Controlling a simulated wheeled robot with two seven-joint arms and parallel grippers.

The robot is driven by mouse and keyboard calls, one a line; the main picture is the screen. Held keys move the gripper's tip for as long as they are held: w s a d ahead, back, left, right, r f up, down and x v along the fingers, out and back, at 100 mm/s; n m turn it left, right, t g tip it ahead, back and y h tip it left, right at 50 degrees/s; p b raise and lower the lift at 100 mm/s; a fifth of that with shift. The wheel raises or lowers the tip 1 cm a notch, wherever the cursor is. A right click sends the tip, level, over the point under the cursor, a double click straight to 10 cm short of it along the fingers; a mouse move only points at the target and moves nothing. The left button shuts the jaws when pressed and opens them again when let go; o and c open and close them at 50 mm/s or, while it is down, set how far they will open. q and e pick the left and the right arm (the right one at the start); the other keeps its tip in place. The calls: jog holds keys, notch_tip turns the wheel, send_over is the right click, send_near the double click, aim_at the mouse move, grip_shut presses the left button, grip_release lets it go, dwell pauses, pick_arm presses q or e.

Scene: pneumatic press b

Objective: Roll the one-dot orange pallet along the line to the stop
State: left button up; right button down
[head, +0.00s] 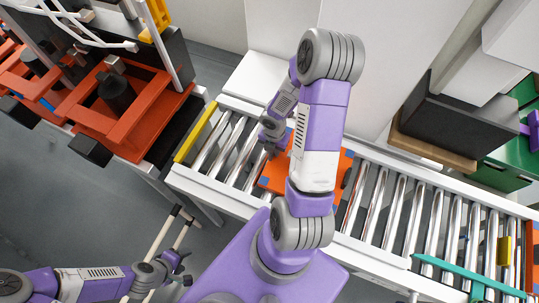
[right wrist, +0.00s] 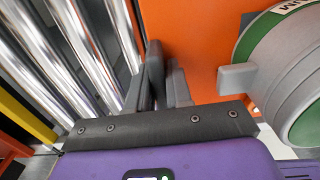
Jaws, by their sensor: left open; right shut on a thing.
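The orange pallet (head: 275,176) lies on the roller line (head: 386,205), largely covered by my right arm in the head view. Its dot marking is hidden. In the right wrist view the orange pallet (right wrist: 195,35) is beside the fingers, with a grey-green cylinder (right wrist: 285,60) on it. My right gripper (head: 268,140) is shut at the pallet's left edge; its fingers (right wrist: 160,80) partly hide the grip. The yellow stop (head: 195,132) crosses the line's left end, with bare rollers between it and the pallet. My left gripper (head: 184,270) is open and empty, away from the line.
An orange frame machine (head: 125,110) stands beyond the stop on the left. A dark box (head: 455,120) stands behind the line at right. A teal bar (head: 465,277) and a yellow piece (head: 504,250) are at the right end. White panels rise behind the line.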

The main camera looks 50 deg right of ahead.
jog(key=shift+s, duration=0.1)
jog(key=shift+s+d, duration=0.4)
jog(key=shift+s, duration=0.95)
jog(key=shift+s+d, duration=0.35)
jog(key=shift+s, duration=1)
jog(key=shift+s+d, duration=0.4)
jog(key=shift+s, duration=0.95)
jog(key=shift+s+d+p, duration=0.15)
jog(key=shift+s+d, duration=0.1)
jog(key=shift+s, duration=0.6)
jog(key=shift+s+d+p, duration=0.2)
jog(key=shift+s+d, duration=0.1)
jog(key=shift+s, duration=0.6)
jog(key=shift+s+d+p, duration=0.15)
jog(key=shift+s+d, duration=0.1)
jog(key=shift+s, duration=0.6)
